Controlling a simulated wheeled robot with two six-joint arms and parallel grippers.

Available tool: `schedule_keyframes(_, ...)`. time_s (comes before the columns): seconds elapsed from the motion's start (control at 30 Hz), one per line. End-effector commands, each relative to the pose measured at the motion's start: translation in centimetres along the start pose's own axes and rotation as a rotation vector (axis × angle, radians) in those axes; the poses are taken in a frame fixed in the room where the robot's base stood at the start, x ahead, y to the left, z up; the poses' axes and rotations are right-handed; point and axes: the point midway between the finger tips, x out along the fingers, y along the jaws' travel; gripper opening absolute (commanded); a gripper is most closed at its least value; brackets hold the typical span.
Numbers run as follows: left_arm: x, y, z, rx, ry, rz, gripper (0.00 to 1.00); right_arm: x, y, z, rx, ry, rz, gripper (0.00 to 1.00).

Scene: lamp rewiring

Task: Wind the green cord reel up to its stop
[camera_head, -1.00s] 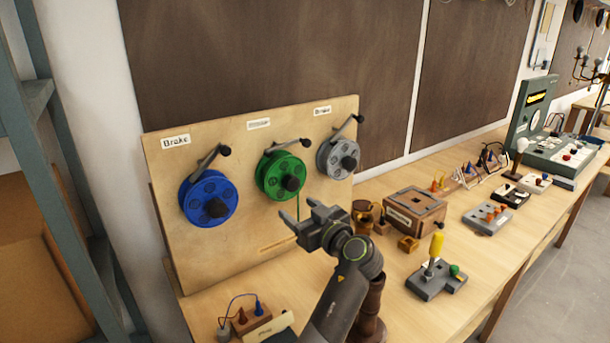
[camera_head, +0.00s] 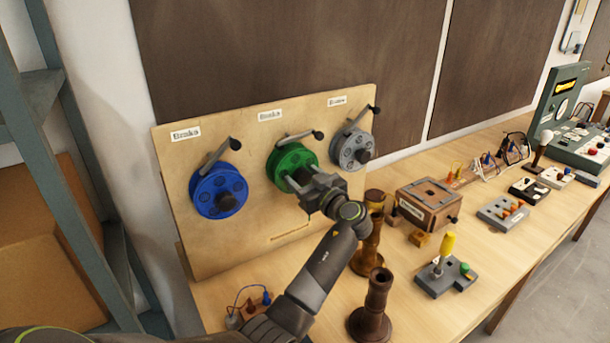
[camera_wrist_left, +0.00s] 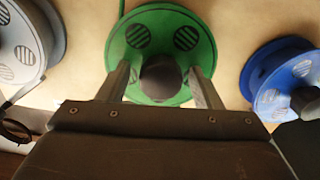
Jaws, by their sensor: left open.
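The green cord reel (camera_head: 286,160) is mounted in the middle of an upright wooden board, with a grey brake lever ending in a black knob (camera_head: 318,134) above it. My left gripper (camera_head: 298,181) is at the front of this reel. In the left wrist view the green reel (camera_wrist_left: 142,27) fills the top middle. Its dark hub knob (camera_wrist_left: 161,77) lies between the two open fingers of my left gripper (camera_wrist_left: 162,85). The fingers stand on either side of the knob, and I cannot tell whether they touch it. My right gripper is not in view.
A blue reel (camera_head: 219,192) is left of the green one and a grey reel (camera_head: 350,150) right, both with levers. Brown turned posts (camera_head: 370,312) stand near my left arm. A wooden box (camera_head: 428,203) and a yellow-handled switch (camera_head: 446,246) sit on the bench to the right.

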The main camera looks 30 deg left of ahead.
Motion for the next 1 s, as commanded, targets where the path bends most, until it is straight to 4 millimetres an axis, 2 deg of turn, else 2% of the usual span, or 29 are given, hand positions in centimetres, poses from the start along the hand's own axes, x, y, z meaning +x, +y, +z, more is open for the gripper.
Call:
schedule_keyframes(0.13,0.0,0.0,0.0,0.000,0.000,0.000,0.59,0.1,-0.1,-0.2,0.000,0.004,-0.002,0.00)
schedule_keyframes(0.17,0.0,0.0,0.0,0.000,0.000,0.000,0.56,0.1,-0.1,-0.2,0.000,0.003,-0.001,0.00)
schedule_keyframes(0.4,0.0,0.0,0.0,0.000,0.000,0.000,0.25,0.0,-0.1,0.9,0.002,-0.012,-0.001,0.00)
schedule_keyframes(0.5,0.0,0.0,0.0,0.000,0.000,0.000,0.14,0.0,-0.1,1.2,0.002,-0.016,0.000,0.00)
schedule_keyframes(0.77,-0.1,0.0,0.1,0.029,0.000,0.000,0.14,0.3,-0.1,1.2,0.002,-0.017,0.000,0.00)
schedule_keyframes(1.0,-0.1,0.0,0.3,0.152,0.000,0.000,0.14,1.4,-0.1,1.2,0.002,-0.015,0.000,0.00)
